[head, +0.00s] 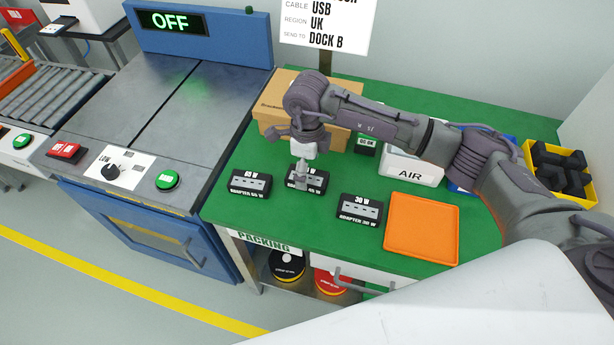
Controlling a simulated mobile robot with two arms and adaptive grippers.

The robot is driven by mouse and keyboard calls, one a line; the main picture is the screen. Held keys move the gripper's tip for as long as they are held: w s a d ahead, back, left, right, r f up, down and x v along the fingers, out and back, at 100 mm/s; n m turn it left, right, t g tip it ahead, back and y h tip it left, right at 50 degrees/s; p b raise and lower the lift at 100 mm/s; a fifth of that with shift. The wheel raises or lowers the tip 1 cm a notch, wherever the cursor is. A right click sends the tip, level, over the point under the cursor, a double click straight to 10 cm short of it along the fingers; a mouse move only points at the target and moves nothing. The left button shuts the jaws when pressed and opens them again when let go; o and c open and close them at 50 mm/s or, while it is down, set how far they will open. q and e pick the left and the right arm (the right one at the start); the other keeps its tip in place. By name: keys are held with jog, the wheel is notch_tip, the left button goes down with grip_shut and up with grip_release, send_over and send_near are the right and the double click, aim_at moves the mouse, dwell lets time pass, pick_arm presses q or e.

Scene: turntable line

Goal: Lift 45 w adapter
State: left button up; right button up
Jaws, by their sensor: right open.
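The 45 W holder (319,183) is a black block with a white label on the green packing table, between the 65 W holder (249,184) on its left and the 30 W holder (360,209) on its right. My right gripper (301,180) reaches down over the left and middle part of the 45 W holder. It is open, with its fingers at the holder's top. The gripper covers part of the holder, so I cannot make out the adapter itself or whether the fingers touch it. My left gripper is not in view.
An orange tray (421,229) lies to the right. Behind my right arm are a cardboard box (275,100), a white AIR box (412,173) and a yellow crate (530,152) with black items. A blue machine (198,32) reading OFF stands left.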

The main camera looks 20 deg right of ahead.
notch_tip(320, 180, down, 3)
jog(key=shift+f, duration=0.2)
jog(key=shift+c, duration=0.3)
jog(key=c, duration=1.4)
